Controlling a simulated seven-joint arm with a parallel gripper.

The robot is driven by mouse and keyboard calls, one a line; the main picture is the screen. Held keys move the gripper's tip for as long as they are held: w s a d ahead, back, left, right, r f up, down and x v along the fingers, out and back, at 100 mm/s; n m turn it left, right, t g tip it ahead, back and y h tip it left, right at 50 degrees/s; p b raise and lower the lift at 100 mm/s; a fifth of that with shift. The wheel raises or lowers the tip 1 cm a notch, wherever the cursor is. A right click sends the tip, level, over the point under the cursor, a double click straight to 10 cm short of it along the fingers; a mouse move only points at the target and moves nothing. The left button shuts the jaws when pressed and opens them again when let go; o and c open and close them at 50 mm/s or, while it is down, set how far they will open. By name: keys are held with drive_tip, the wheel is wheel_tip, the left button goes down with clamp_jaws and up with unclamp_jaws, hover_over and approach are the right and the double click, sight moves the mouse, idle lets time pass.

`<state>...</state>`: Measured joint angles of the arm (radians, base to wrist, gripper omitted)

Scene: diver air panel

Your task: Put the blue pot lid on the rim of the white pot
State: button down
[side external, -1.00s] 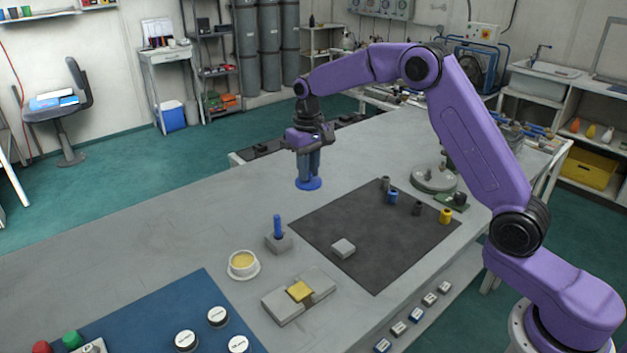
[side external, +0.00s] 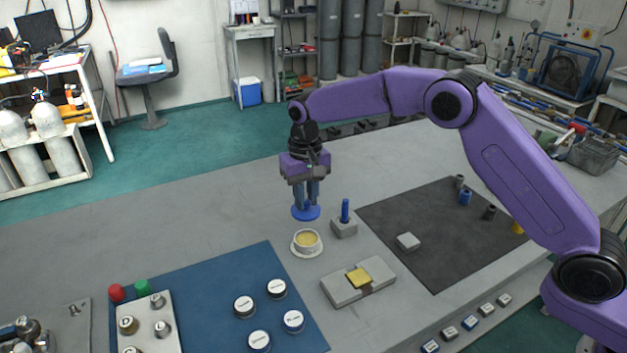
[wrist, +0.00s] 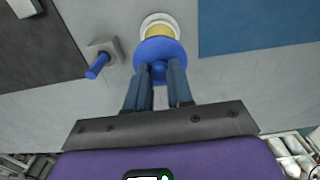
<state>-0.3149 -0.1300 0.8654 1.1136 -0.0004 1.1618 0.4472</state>
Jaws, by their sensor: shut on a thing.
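The blue pot lid (side external: 305,213) is a flat disc with a knob; the wrist view shows the knob (wrist: 159,72) between my fingers. My gripper (side external: 306,200) is shut on the lid and holds it level above the table. The white pot (side external: 307,251) stands on the table with a yellowish inside. In the side view the lid is above and just behind the pot, apart from it. In the wrist view the lid (wrist: 160,50) covers the near part of the pot (wrist: 160,18); the far rim and some yellow show.
A grey block with an upright blue peg (side external: 345,211) stands close right of the pot. A grey block with a yellow piece (side external: 359,278) lies in front. A blue mat (side external: 210,285) with several round labelled caps is at left, a dark mat (side external: 440,230) at right.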

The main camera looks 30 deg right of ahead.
hover_over(307, 240)
drive_tip(key=shift+f, duration=3.75)
drive_tip(key=shift+f, duration=0.4)
drive_tip(key=c, duration=0.5)
unclamp_jaws()
drive_tip(key=shift+r, duration=3.75)
